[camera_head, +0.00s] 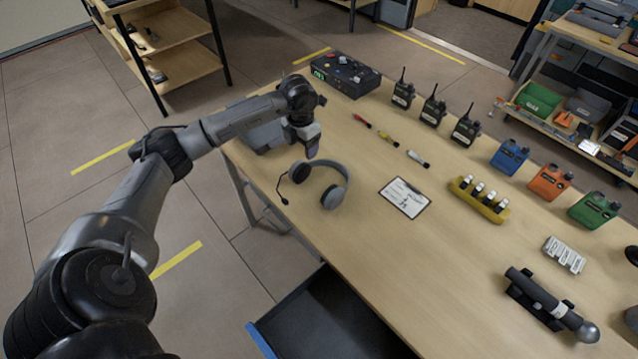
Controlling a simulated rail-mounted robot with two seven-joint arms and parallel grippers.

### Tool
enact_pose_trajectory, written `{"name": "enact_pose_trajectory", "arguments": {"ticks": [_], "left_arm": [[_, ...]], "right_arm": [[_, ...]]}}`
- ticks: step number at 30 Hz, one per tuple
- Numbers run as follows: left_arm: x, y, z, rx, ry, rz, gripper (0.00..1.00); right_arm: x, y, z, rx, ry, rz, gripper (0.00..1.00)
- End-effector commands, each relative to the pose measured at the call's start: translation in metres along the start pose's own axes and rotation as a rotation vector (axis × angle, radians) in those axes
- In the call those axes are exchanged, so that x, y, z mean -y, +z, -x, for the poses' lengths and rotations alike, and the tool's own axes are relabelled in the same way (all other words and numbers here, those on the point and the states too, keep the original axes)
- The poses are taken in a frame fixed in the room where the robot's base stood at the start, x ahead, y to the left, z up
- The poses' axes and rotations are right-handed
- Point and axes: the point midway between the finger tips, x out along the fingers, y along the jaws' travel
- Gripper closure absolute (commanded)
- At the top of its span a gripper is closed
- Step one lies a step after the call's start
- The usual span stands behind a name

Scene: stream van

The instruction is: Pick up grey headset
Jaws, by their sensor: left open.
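The grey headset (346,175) lies on the wooden table (400,262) near its left edge. Its band curves to the upper right, and its dark ear cup and thin microphone boom point to the left. My left gripper (312,152) is above the table just beyond the headset's far side, pointing down. It is open, with nothing visible in it, and appears apart from the headset. My right gripper is not in view.
A clipboard (404,197) lies right of the headset. Three markers (389,139), three radios (433,108) and a black control box (345,74) are farther back. A yellow holder (478,201) stands to the right. An open drawer (335,318) juts out in front.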

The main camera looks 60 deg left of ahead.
Motion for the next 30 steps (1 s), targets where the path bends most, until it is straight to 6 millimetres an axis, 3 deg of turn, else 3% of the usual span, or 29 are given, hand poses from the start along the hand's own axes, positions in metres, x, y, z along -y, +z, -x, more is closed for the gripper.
{"name": "enact_pose_trajectory", "arguments": {"ticks": [6, 17, 30], "left_arm": [[0.001, 0.0, -0.032, 0.001, -0.003, -0.001, 0.32], [0.001, 0.0, -0.048, 0.001, -0.003, -0.001, 0.32], [0.0, 0.0, -0.095, 0.001, -0.003, -0.002, 0.32]], "right_arm": [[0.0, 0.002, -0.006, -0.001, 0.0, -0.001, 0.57], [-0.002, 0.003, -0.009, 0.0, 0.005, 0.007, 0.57], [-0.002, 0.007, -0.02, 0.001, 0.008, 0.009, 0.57]]}}
